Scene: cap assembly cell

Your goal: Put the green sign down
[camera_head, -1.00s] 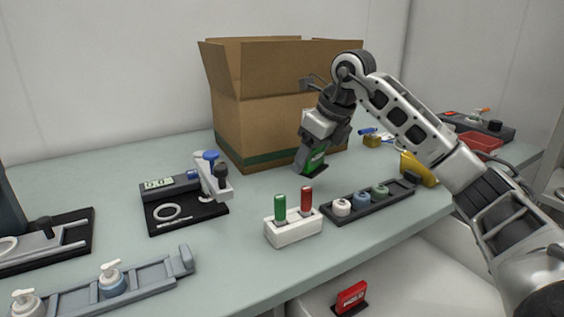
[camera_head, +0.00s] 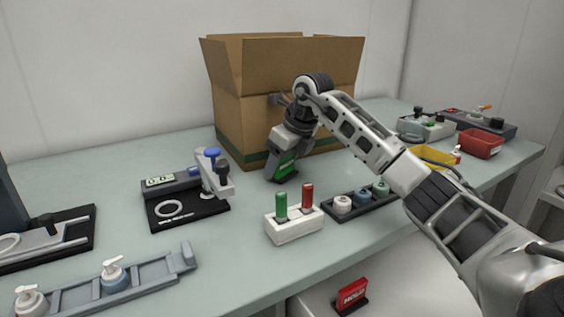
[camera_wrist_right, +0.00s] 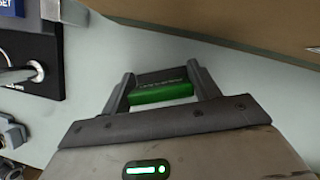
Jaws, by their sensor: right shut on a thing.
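The green sign (camera_head: 284,165) is a small green plate with a dark base, in front of the cardboard box in the head view. My right gripper (camera_head: 280,161) comes down from above and is shut on it. In the right wrist view the sign (camera_wrist_right: 161,93) sits between the two fingers of the gripper (camera_wrist_right: 162,88). The sign is at or just above the table; I cannot tell whether its base touches. My left gripper is not in view.
The open cardboard box (camera_head: 240,122) stands close behind. A white holder (camera_head: 294,229) with a green and a red stick is in front. A black device (camera_head: 186,208) lies to the left, and a dark rack (camera_head: 362,207) with several bottles to the right. A red sign (camera_head: 351,295) is lower down.

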